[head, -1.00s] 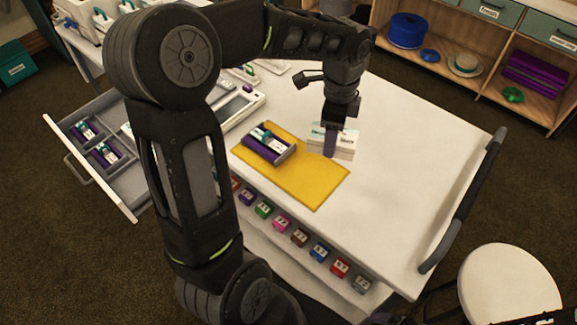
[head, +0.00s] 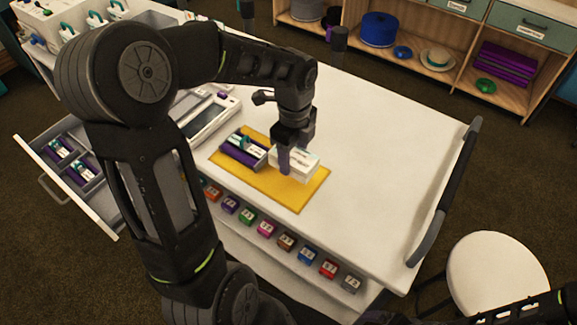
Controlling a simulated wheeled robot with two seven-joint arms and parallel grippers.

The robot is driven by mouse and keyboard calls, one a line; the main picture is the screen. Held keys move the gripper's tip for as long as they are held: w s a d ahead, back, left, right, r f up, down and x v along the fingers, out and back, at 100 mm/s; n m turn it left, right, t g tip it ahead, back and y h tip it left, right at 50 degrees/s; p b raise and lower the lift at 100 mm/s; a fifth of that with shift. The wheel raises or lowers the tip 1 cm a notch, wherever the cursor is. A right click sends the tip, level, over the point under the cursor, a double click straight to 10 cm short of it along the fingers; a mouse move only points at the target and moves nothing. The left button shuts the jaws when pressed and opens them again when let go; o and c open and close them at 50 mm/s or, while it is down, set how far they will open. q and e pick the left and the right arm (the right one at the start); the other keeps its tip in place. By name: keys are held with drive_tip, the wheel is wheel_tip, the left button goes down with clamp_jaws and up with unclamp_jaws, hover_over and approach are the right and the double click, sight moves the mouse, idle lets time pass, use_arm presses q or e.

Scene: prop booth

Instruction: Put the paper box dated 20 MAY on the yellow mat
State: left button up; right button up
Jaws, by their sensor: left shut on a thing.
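My left gripper (head: 284,163) points down and is shut on a white paper box (head: 299,161). The box has small print on it, too small to read as a date. The held box is over the right back part of the yellow mat (head: 300,194). I cannot tell whether it touches the mat or hangs just above it. A purple case with white and teal parts (head: 242,152) lies on the mat's left part, close to the held box. My right gripper is out of the picture.
The white tabletop (head: 385,150) is clear right of the mat. A dark rail (head: 447,190) runs along its right side. A grey device (head: 207,115) lies behind the mat. An open drawer (head: 75,185) sticks out at left. Several coloured blocks (head: 265,228) line the shelf below.

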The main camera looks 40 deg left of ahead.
sight(293, 154)
use_arm(q)
drive_tip(key=shift+f, duration=0.75)
drive_tip(key=shift+f, duration=1.9)
drive_tip(key=shift+f, duration=0.1)
drive_tip(key=o, duration=0.8)
wheel_tip(293, 154, up, 12)
drive_tip(key=shift+r, duration=0.15)
